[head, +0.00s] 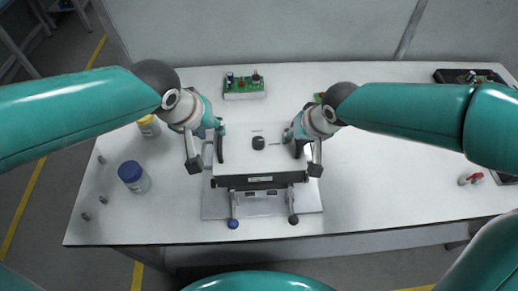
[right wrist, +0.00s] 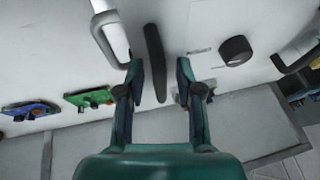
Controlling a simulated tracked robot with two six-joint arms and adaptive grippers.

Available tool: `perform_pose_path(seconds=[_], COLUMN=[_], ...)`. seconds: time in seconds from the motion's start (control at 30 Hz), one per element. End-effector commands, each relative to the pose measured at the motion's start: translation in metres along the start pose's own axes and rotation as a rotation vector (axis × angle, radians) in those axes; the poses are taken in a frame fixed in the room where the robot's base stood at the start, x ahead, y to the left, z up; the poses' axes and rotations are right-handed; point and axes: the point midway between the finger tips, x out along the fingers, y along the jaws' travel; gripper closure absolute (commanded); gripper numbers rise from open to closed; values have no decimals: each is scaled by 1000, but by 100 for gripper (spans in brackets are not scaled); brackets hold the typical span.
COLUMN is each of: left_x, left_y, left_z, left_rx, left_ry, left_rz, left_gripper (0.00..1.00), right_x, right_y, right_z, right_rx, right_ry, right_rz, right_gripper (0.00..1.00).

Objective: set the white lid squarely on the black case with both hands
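The white lid (head: 240,165), with a round black knob (head: 258,142) at its middle, lies over the black case (head: 258,183), whose dark front shows below the lid's front edge. I cannot tell whether the lid is fully seated. My left gripper (head: 214,143) is at the lid's left side, by a dark bar; its fingers are too small to read. My right gripper (head: 297,141) is at the lid's right side. In the right wrist view, the right gripper's fingers (right wrist: 160,82) stand apart on either side of a black bar (right wrist: 154,55), with gaps. The knob (right wrist: 236,50) shows there too.
A grey base plate (head: 215,207) with two ball-ended levers (head: 293,205) lies under the case. A green circuit board (head: 243,87) is behind; blue-capped (head: 132,172) and yellow-labelled (head: 148,126) jars stand left. A red-topped item (head: 470,179) is right. The table (head: 385,190) between is clear.

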Motion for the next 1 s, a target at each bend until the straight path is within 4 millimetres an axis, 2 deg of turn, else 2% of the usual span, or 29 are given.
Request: perform_pose_path(seconds=[0.03,0.2,0.43,0.57,0.8,1.0], left_x=[-11,-35,-45,-45,-45,-44], left_y=[1,0,0,0,0,0], left_z=[0,0,1,0,0,0], left_rx=[0,0,1,1,1,1], left_ry=[4,2,-2,-2,-2,-2], left_rz=[3,1,0,0,0,0], left_gripper=[64,64,64,64,64,64], right_x=[0,0,-10,-30,-78,-108], right_y=[0,0,0,0,0,0], right_z=[0,0,-1,-1,-2,-1], right_rx=[0,0,0,1,1,1], right_ry=[0,0,3,6,7,4], right_rz=[0,0,1,-1,-1,-1], right_gripper=[64,64,64,64,64,64])
